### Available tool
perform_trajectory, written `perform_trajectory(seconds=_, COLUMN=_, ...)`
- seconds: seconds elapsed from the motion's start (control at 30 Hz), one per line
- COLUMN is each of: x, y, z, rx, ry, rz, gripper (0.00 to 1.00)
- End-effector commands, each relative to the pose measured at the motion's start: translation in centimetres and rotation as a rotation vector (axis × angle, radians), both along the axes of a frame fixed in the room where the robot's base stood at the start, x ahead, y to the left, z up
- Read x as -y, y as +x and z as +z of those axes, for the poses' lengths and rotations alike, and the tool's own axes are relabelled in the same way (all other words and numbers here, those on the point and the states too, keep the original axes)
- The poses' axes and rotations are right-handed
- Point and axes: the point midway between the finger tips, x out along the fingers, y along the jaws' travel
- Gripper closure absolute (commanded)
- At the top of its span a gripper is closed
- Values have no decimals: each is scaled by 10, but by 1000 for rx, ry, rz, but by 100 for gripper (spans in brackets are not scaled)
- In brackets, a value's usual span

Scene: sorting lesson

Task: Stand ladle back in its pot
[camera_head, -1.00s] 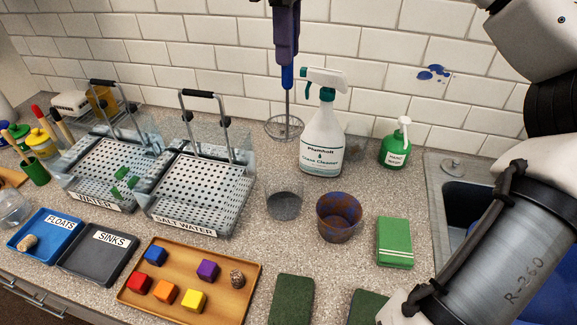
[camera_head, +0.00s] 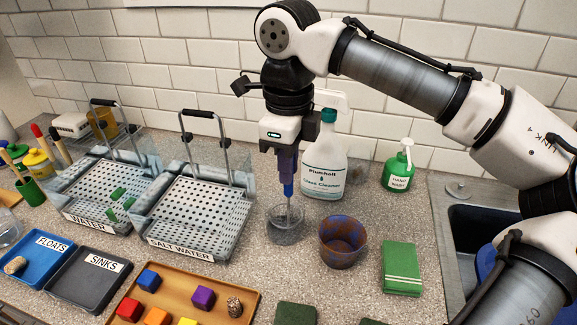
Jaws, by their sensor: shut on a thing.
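The ladle (camera_head: 288,188) has a blue handle, a thin metal rod and a round wire-like head. My gripper (camera_head: 287,172) is shut on the top of its handle and holds it upright. The clear, grey-bottomed pot (camera_head: 285,232) stands on the counter below. The rod runs down into the pot's mouth, and the head shows within the pot's outline. I cannot tell whether the head touches the bottom. My fingers cover the upper handle.
A brown-blue cup (camera_head: 342,243) stands close right of the pot. The spray bottle (camera_head: 324,165) and green soap bottle (camera_head: 398,172) are behind.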

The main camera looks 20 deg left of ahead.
Motion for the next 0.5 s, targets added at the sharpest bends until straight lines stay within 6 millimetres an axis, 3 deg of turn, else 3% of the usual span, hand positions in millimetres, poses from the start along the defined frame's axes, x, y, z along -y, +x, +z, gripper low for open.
perform_trajectory(seconds=0.1, x=0, y=-1, z=-12, rx=-2, ry=1, rz=0, gripper=100)
perform_trajectory(seconds=0.47, x=0, y=0, z=-17, rx=-1, ry=0, rz=0, gripper=100)
perform_trajectory(seconds=0.5, x=0, y=0, z=-16, rx=0, ry=0, rz=0, gripper=81)
